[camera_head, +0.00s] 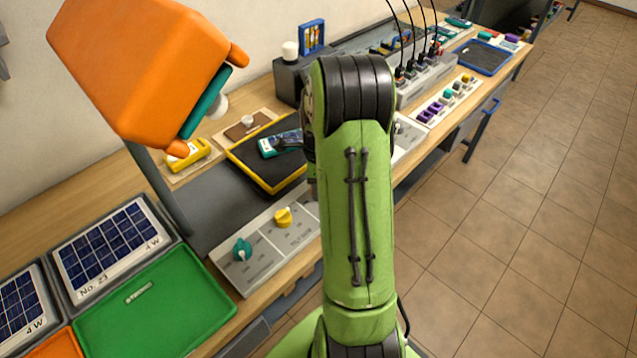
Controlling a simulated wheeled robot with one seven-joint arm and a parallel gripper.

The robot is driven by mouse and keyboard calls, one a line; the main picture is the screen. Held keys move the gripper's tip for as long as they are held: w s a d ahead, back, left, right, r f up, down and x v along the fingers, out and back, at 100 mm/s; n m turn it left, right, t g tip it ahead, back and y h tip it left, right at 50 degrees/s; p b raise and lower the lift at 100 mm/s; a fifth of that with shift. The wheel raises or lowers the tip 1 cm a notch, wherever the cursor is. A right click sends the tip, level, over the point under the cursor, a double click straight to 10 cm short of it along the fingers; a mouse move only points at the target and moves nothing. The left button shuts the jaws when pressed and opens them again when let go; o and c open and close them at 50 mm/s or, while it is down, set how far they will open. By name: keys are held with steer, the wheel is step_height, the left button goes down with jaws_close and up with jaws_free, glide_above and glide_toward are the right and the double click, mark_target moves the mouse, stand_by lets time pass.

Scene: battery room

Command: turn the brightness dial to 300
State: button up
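A light grey control panel (262,262) lies along the front edge of the bench. It carries a teal dial (242,248) at the left and a yellow dial (283,216) to its right. The printed marks around them are too small to read, so I cannot tell which one is the brightness dial or its setting. My green arm (350,210) stands upright in the middle of the view and covers part of the panel. The panel continues to the right of the arm. My gripper is hidden behind the arm, and I make out no fingertips.
A large orange lamp head (140,65) on a grey post (160,190) hangs over the bench at upper left. A yellow-rimmed black tray (250,165) holds a teal-and-white device (277,143). Solar panels (115,245) and a green tray (155,305) lie at left. The floor at right is clear.

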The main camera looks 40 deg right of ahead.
steer(key=shift+m, duration=0.6)
steer(key=shift+r, duration=0.1)
steer(key=o, duration=1)
steer(key=shift+o, duration=0.2)
step_height(320, 180, up, 16)
steer(key=p, duration=0.3)
steer(key=shift+f, duration=0.2)
